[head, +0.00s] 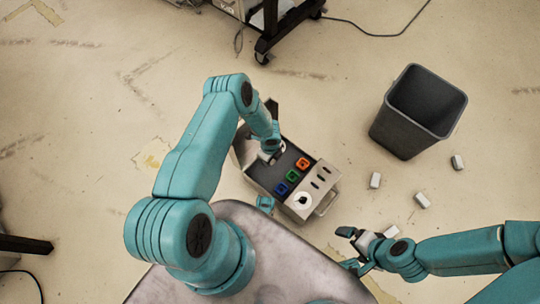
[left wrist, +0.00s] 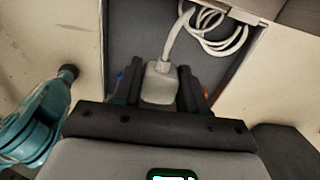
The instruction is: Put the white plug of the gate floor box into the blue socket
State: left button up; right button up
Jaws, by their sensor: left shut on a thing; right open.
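The floor box (head: 322,171) stands open on the floor. In the head view its dark panel carries a blue socket (head: 282,188), a green socket (head: 292,176) and an orange-red socket (head: 303,163) in a slanting row. My left gripper (head: 270,154) is over the far left part of the box. In the left wrist view the left gripper (left wrist: 160,88) is shut on the white plug (left wrist: 160,82), with its cord rising away from it. Only slivers of blue and orange show beside the fingers there. My right gripper (head: 352,249) is open, near the box's lower right.
A coiled white cord (left wrist: 238,38) lies in the box's recess. The box front has dark slots and a round white part (head: 302,200). A black bin (head: 391,130) and small white blocks (head: 375,180) stand to the right. A wheeled cart (head: 270,38) is at the top.

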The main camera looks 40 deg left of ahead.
pick_arm(q)
notch_tip(320, 180, up, 11)
jog(key=p, duration=0.2)
jog(key=shift+f+p, duration=0.1)
jog(key=shift+p, duration=0.2)
jog(key=shift+r, duration=0.5)
pick_arm(e)
notch_tip(320, 180, up, 3)
jog(key=shift+r, duration=0.2)
pick_arm(q)
jog(key=s+d+b, duration=0.5)
jog(key=d+b, duration=0.3)
jog(key=d, duration=0.1)
pick_arm(e)
notch_tip(320, 180, down, 8)
jog(key=shift+w+d, duration=0.3)
jog(key=shift+w, duration=0.05)
